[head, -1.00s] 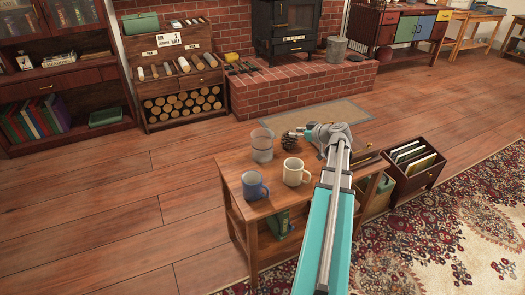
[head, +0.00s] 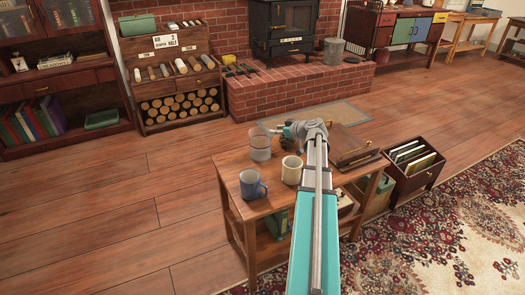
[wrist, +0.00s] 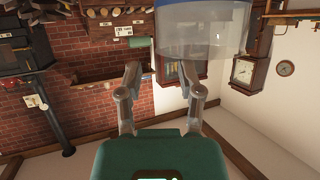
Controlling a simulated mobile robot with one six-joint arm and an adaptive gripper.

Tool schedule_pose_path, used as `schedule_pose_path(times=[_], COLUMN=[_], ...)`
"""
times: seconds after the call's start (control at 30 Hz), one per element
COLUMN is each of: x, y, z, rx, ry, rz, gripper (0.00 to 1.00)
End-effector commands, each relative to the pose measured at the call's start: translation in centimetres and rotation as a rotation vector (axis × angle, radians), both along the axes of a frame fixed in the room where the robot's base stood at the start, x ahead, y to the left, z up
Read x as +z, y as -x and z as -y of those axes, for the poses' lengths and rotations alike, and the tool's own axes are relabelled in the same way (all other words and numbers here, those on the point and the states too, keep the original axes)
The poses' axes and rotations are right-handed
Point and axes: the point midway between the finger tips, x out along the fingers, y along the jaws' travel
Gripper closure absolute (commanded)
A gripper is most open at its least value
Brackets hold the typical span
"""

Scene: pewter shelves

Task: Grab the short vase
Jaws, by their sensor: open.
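A clear, greyish glass vessel (head: 260,146), which I take to be the short vase, stands upright at the back left of the small wooden table (head: 232,172). My gripper (head: 280,131) is just to its right, near the rim height, and looks close to it; I cannot tell whether they touch. In the wrist view the vessel (wrist: 206,38) is large at the top, with a blue band at its edge. My gripper (wrist: 165,84) has its two fingers apart there, with nothing held between them. The vessel lies above and right of the fingertips in that picture.
A blue mug (head: 252,184) and a cream mug (head: 292,169) stand in front of the vessel. A dark wooden case (head: 350,147) lies at the table's right. A crate of files (head: 415,164) stands on the floor to the right. Open floor lies left.

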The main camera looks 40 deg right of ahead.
Motion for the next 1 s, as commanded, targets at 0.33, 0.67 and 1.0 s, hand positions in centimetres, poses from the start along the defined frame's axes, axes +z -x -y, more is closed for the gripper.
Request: schedule_pose_path(times=[0.33, 0.67, 1.0], x=[0.0, -1.1, -2.0], y=[-0.2, -2.4, -5.0], z=[-0.1, -0.5, -1.0], rx=[0.000, 0.004, 0.002], ry=[0.000, 0.001, 0.000], rz=[0.000, -0.001, -0.001], gripper=[0.52, 0.52, 0.52])
